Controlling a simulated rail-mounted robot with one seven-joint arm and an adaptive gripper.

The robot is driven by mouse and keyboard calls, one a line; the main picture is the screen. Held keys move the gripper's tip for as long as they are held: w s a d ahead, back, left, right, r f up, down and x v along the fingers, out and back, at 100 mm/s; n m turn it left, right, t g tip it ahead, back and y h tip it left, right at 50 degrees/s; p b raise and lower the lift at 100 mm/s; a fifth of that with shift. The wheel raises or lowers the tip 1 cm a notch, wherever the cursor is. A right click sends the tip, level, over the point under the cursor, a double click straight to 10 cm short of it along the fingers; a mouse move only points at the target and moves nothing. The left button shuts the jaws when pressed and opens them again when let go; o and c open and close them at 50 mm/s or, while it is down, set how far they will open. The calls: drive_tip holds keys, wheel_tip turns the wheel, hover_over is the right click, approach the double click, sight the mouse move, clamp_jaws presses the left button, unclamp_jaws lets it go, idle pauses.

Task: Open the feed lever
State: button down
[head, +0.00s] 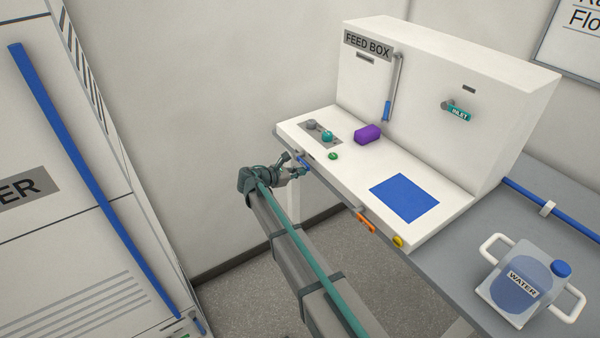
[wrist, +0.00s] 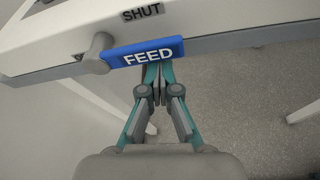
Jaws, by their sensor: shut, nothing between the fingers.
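The feed lever (wrist: 143,53) is a blue bar marked FEED on a grey pivot, in the wrist view at the front edge of the white box. It lies nearly level, pointing right from the pivot, under a SHUT label (wrist: 142,14). In the head view the lever (head: 304,161) is small at the bench's front left edge. My gripper (wrist: 157,100) is shut and empty. Its fingertips reach up to the lever's lower edge; I cannot tell whether they touch it. In the head view my gripper (head: 296,172) is just in front of the lever.
The white feed box (head: 436,90) carries a blue-handled lever (head: 388,110) and a teal INLET handle (head: 459,114). A purple block (head: 368,134) and a blue pad (head: 404,198) are on its ledge. An orange handle (head: 366,223) is on its front edge. A water jug (head: 523,285) stands right.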

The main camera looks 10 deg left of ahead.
wheel_tip(320, 180, down, 5)
drive_tip(key=b, duration=0.2)
drive_tip(key=r+b+v, duration=0.1)
drive_tip(key=b+v, duration=0.1)
drive_tip(key=v, duration=0.8)
drive_tip(key=shift+w+a, duration=0.2)
drive_tip(key=shift+a, duration=0.05)
